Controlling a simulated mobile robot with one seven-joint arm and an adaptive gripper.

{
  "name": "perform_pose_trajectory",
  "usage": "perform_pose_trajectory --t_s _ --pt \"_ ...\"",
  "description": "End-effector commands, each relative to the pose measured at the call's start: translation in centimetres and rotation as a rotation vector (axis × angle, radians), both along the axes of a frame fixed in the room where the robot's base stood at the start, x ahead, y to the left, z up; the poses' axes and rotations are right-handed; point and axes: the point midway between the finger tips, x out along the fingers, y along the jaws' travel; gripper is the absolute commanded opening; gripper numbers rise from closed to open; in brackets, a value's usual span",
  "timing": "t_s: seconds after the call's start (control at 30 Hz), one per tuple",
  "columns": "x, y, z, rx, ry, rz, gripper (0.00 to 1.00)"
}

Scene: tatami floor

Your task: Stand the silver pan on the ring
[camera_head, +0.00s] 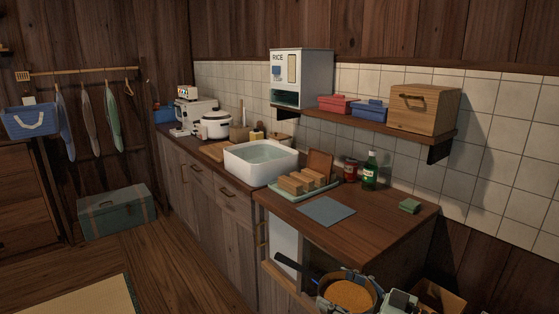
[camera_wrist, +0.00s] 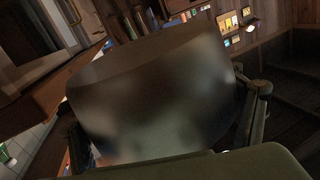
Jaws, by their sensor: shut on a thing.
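The silver pan (camera_head: 349,295) is at the bottom of the head view, in front of the counter's near end, with its dark handle pointing left. Its inside looks orange-brown; I cannot tell whether that is contents or reflection. My gripper (camera_wrist: 166,108) is shut on the pan, with a finger on each side of its blurred, shiny wall in the wrist view. The pan hides most of that view. I cannot make out a ring in either view.
The wooden counter (camera_head: 390,222) holds a blue-grey mat (camera_head: 326,211), a tray of wooden blocks (camera_head: 303,186), a green bottle (camera_head: 370,170), a red jar (camera_head: 350,171) and a green sponge (camera_head: 409,206). A white sink (camera_head: 261,165) lies further back. The counter's near right part is clear.

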Motion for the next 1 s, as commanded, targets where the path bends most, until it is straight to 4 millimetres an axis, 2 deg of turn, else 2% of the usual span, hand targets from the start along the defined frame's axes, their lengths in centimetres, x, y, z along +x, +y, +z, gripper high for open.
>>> perform_pose_trajectory --t_s 0.03,1.0 --pt "0.0 0.0 2.0 0.001 -0.001 0.002 0.49" --pt "0.0 0.0 17.2 0.002 -0.001 -0.001 0.49"
